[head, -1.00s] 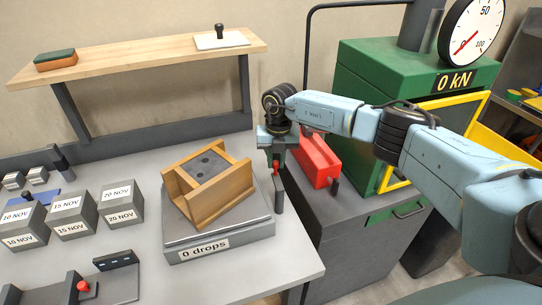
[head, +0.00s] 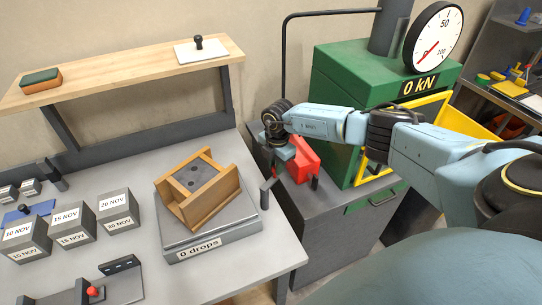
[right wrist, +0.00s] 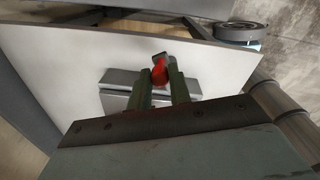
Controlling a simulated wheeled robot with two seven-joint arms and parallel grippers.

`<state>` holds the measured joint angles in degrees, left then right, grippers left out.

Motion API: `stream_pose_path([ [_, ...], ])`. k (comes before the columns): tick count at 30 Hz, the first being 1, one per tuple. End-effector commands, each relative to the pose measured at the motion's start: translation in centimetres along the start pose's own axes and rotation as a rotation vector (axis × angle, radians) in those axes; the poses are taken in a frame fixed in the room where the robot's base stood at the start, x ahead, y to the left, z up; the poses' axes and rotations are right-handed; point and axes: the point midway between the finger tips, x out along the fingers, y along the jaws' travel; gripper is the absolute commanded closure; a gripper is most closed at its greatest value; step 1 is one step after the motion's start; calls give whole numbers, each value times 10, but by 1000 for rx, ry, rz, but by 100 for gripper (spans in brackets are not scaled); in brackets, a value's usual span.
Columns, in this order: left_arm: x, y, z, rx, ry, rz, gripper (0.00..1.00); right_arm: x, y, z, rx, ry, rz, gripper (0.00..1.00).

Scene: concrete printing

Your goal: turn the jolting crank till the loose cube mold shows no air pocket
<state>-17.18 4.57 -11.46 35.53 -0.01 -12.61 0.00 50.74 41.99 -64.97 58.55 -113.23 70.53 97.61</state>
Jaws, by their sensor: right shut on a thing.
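The wooden cube mold (head: 222,203) sits askew on the jolting table (head: 240,226), whose front label reads "0 drops". Its grey concrete top (head: 197,178) shows two dark pockets. The crank (head: 266,194) stands at the right side of the table, a grey arm with a red knob. My right gripper (head: 282,168) is at the crank's upper end. In the right wrist view the red knob (right wrist: 159,70) lies between the fingers of my right gripper (right wrist: 161,84), which is shut on it. In the head view the knob is hidden by the gripper. My left gripper is not in view.
Labelled grey cubes (head: 75,220) stand on the bench to the left. A red box (head: 305,160) is on the grey cabinet close behind my right gripper. The green press (head: 335,80) with a "0 kN" label stands behind my right arm. A wooden shelf (head: 120,75) runs above the bench.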

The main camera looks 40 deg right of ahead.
Motion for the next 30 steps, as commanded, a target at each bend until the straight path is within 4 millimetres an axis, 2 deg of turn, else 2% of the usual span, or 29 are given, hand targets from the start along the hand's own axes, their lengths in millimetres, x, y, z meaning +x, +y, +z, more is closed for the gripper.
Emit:
stream_pose_path([
  [1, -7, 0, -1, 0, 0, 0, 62, -4, -2, 2, 46, -3, 1, 100],
  [6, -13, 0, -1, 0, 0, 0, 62, -3, -12, 2, 206, -10, 2, 100],
  [17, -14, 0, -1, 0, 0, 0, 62, -2, -30, -3, 547, -25, 1, 100],
  [30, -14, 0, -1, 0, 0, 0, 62, -2, -49, -18, 965, -40, -1, 100],
])
